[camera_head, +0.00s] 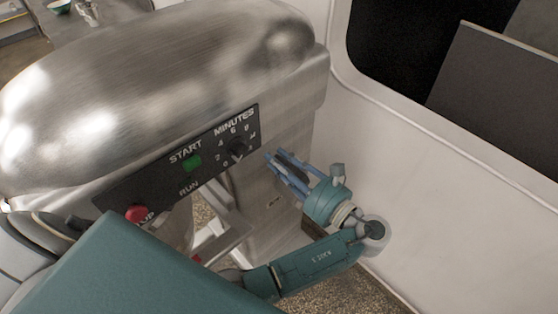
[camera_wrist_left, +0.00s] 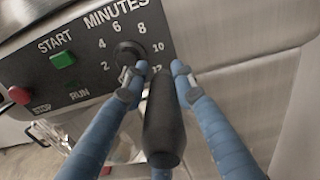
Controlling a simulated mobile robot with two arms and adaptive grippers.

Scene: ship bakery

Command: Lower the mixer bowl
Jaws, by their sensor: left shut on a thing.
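The steel mixer (camera_head: 160,75) fills the left and middle of the head view. My left gripper (camera_head: 276,166) is at the right side of its control panel, with blue fingers pointing at the machine. In the left wrist view the fingers are shut around a black lever handle (camera_wrist_left: 163,125), just below the minutes dial (camera_wrist_left: 128,54). The handle points toward the wrist camera. The mixer bowl is mostly hidden behind the panel and my teal arm; a pale curved part under the panel may be its side, but I cannot tell. My right gripper is not in view.
The black control panel (camera_head: 120,190) carries a green start button (camera_head: 192,162) and a red stop button (camera_head: 137,214). A white wall (camera_head: 450,190) with a dark window stands close on the right. Speckled floor shows below my arm.

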